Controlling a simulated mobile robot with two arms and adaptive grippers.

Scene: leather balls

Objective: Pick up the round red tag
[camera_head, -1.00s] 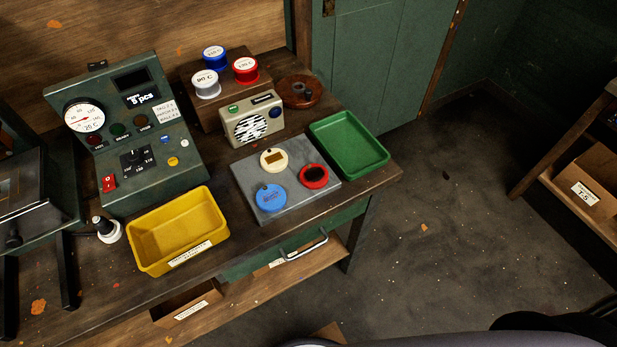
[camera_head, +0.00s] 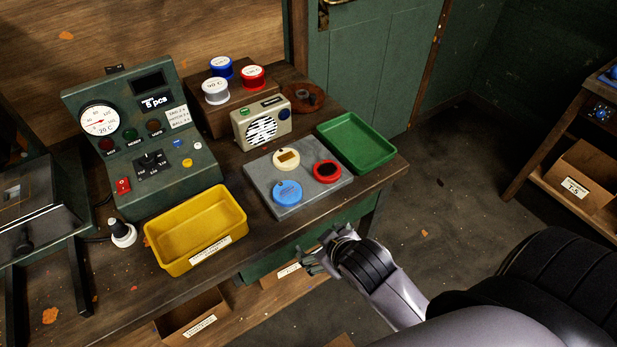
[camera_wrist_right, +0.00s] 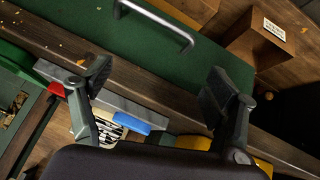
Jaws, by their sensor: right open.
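The round red tag (camera_head: 327,171), with a dark centre, lies on a grey slab (camera_head: 318,191) on the workbench. A cream round tag (camera_head: 286,159) and a blue round tag (camera_head: 287,192) lie beside it on the same slab. My right gripper (camera_head: 312,262) is in front of the bench edge, below and apart from the slab, and holds nothing. In the right wrist view its two fingers (camera_wrist_right: 156,88) are spread wide, with a bit of red (camera_wrist_right: 56,90) showing beyond the left finger. My left gripper is not in view.
A green tray (camera_head: 357,146) stands behind the slab at right, a yellow bin (camera_head: 197,231) to its left. A radio (camera_head: 261,124) and the control box (camera_head: 142,141) stand behind. The bench front has a drawer handle (camera_wrist_right: 158,22).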

